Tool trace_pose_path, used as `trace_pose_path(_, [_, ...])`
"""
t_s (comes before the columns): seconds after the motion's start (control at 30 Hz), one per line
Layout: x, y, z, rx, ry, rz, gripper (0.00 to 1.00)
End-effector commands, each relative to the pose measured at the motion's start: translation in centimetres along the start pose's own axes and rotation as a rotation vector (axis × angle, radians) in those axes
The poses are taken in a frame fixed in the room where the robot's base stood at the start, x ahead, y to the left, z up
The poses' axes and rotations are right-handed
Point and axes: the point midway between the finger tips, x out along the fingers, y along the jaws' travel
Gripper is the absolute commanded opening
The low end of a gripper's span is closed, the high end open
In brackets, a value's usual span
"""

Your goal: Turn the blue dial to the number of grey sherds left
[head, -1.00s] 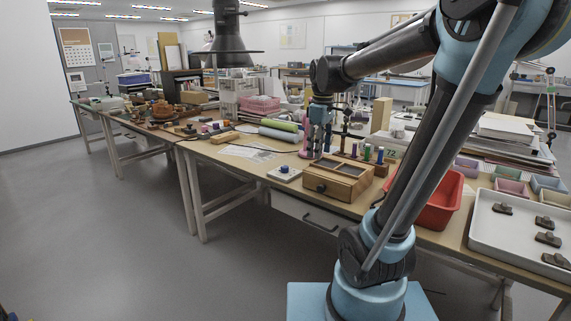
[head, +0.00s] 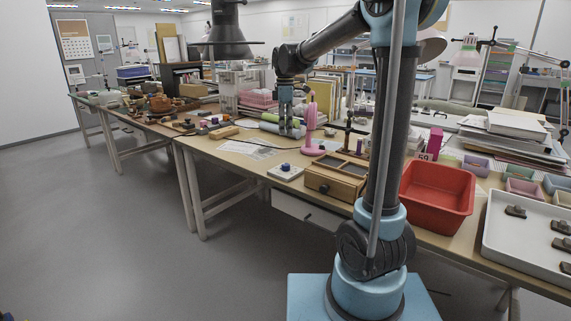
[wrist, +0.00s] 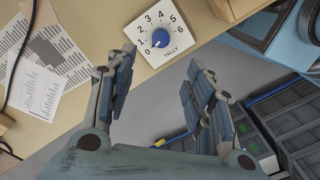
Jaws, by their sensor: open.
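The blue dial (wrist: 160,38) sits on a white plate marked TALLY, with numbers up to 6 around it. A pale mark on the knob seems to face the low-number side, but I cannot read its exact setting. In the head view the dial (head: 286,166) is on the bench near its front edge. My gripper (wrist: 158,72) is open and empty. In the wrist view its fingers are below the dial plate, apart from it. In the head view my gripper (head: 288,128) hangs above the bench behind the dial. Several dark grey-brown sherds (head: 515,211) lie apart in the white tray (head: 500,250) at right.
A wooden box (head: 337,178) stands right of the dial, and a red bin (head: 437,194) is further right. A pink stand (head: 311,125) is close to my gripper. Papers (head: 248,149) lie left of the dial. The bench edge drops to open floor.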

Motion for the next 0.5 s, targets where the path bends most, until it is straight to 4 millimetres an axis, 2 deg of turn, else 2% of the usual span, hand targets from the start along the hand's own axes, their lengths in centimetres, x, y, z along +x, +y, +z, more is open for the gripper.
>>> trace_pose_path(0.5, [8.6, 0.0, 0.1, 0.003, 0.0, 0.0, 0.48])
